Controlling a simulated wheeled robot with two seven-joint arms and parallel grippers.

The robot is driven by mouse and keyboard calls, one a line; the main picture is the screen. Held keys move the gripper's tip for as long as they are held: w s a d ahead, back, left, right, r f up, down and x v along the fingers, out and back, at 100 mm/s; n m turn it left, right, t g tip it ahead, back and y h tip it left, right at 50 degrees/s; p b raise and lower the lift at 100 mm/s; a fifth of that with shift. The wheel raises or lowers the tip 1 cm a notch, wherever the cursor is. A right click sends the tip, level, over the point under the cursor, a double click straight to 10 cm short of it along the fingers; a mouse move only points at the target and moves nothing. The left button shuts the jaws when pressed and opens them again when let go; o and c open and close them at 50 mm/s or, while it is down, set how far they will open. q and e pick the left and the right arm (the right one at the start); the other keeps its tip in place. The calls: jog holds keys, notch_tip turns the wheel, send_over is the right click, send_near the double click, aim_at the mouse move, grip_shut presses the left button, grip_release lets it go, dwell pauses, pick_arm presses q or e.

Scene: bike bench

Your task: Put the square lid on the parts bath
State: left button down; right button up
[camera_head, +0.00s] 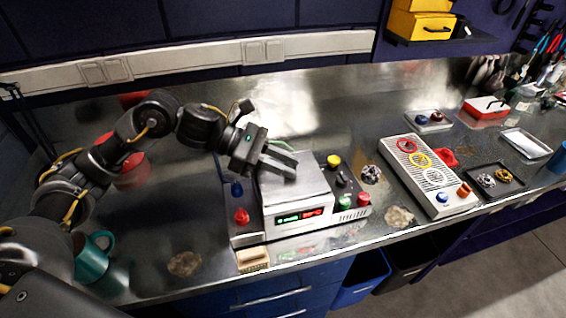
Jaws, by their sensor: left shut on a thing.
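The parts bath (298,217) is a light grey box with a green and a red display on its front, near the bench's front edge. A flat grey square plate, which looks like the square lid (296,187), covers its top. My left gripper (283,163) is over the far part of this lid and is shut on it, probably by a handle that the fingers hide. I cannot tell whether the lid rests fully on the rim or hangs just above it. My right gripper is not in view.
Blue and red knobs (241,216) stand left of the bath, and a yellow button (333,160) and other knobs stand right. A tan block (252,259) lies in front. A teal mug (92,258) is at left. A grey panel with coloured rings (428,172) lies further right.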

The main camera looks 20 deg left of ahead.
pick_arm(q)
jog(key=shift+f+b, duration=0.35)
jog(key=shift+b, duration=0.05)
jog(key=c, duration=1.1)
grip_release()
jog(key=shift+a, duration=0.1)
jog(key=shift+a+r, duration=0.1)
jog(key=shift+a, duration=0.15)
jog(key=b+v, duration=0.3)
jog(key=v, duration=0.7)
jog(key=shift+r+b, duration=0.15)
jog(key=shift+b, duration=0.2)
